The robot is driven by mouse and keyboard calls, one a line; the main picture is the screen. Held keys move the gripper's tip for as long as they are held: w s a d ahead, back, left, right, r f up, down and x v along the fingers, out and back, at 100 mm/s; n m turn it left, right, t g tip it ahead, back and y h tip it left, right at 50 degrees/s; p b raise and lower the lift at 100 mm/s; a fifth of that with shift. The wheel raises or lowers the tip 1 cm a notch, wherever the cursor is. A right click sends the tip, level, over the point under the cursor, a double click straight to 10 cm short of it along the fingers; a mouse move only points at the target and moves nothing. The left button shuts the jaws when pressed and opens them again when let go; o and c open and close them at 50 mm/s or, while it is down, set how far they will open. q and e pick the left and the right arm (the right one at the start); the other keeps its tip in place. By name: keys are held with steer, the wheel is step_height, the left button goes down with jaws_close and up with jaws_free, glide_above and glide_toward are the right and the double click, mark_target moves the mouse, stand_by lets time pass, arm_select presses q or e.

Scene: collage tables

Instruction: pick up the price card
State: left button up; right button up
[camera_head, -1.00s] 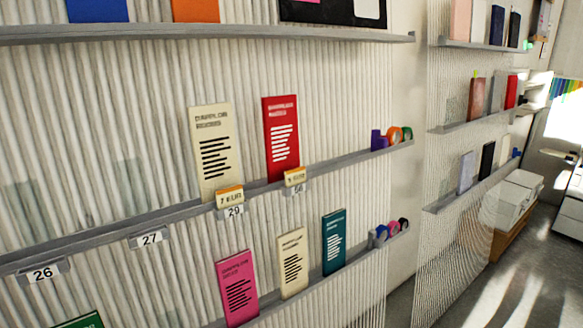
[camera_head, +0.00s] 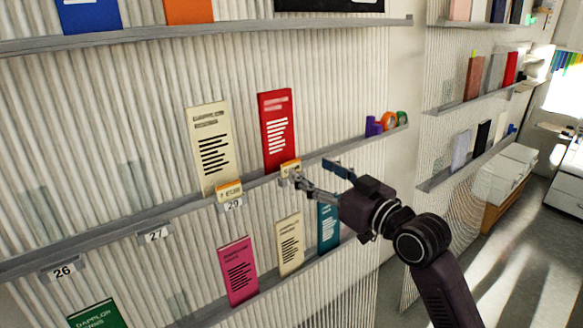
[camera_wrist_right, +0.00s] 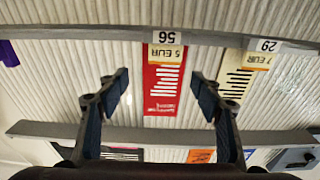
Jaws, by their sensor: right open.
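Two small orange-and-white price cards stand on the middle shelf. One price card (camera_head: 290,167), reading 5 EUR in the wrist view (camera_wrist_right: 165,53), stands at the foot of the red booklet (camera_head: 277,125) above label 56 (camera_wrist_right: 166,37). The other price card (camera_head: 229,190) stands before the cream booklet (camera_head: 211,143) above label 29. My right gripper (camera_head: 312,172) is open and empty, its fingers spread in front of the red booklet's card. In the wrist view the fingertips (camera_wrist_right: 160,78) lie either side of the red booklet, apart from the card. My left gripper is not seen.
The middle shelf (camera_head: 100,239) carries labels 26 and 27 at the left and tape rolls (camera_head: 388,121) at the right. The lower shelf holds pink (camera_head: 238,270), cream and teal booklets just under my right gripper. The upper shelf (camera_head: 230,30) runs above.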

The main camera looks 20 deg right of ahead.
mark_target(292, 162)
steer(key=p+x, duration=0.1)
steer(key=x, duration=0.1)
steer(key=p+x, duration=0.1)
steer(key=x, duration=0.1)
steer(key=shift+a, duration=0.45)
steer(key=shift+w+a+f, duration=0.15)
steer(key=shift+w, duration=0.3)
steer(key=c, duration=0.9)
